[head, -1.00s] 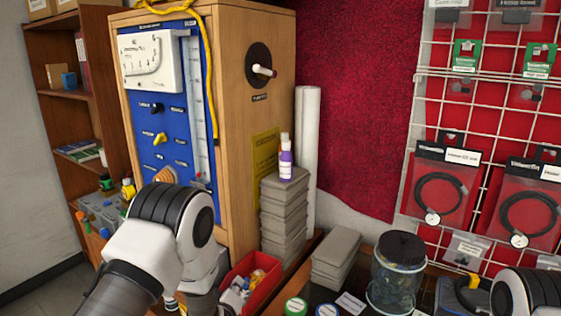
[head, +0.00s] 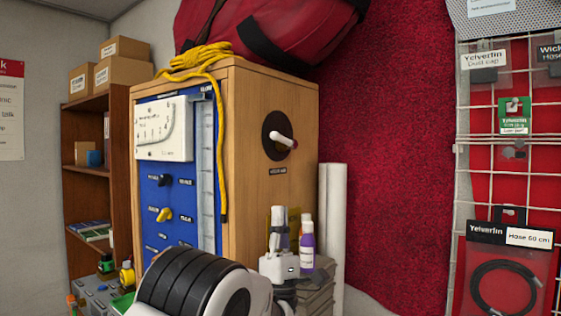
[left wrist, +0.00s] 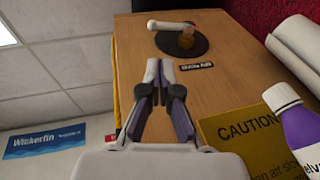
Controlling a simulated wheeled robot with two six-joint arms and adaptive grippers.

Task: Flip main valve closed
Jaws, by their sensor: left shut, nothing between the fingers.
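The valve (head: 283,141) is on the right side wall of the wooden cabinet in the head view. In the left wrist view the white lever (left wrist: 168,25) lies nearly level above a brass hub. A small dark label sits under the plate. My left gripper (head: 280,213) points upward below the valve, apart from it, beside the purple bottle. Its two fingers (left wrist: 159,70) are shut and empty, with the valve beyond their tips. My right gripper is out of view.
A yellow rope (head: 222,140) hangs down the cabinet's front corner. A purple-labelled bottle (head: 307,250) stands on grey stacked items near my left gripper. A white roll (head: 332,230) stands to the right. A yellow caution sign (left wrist: 240,135) is on the cabinet side.

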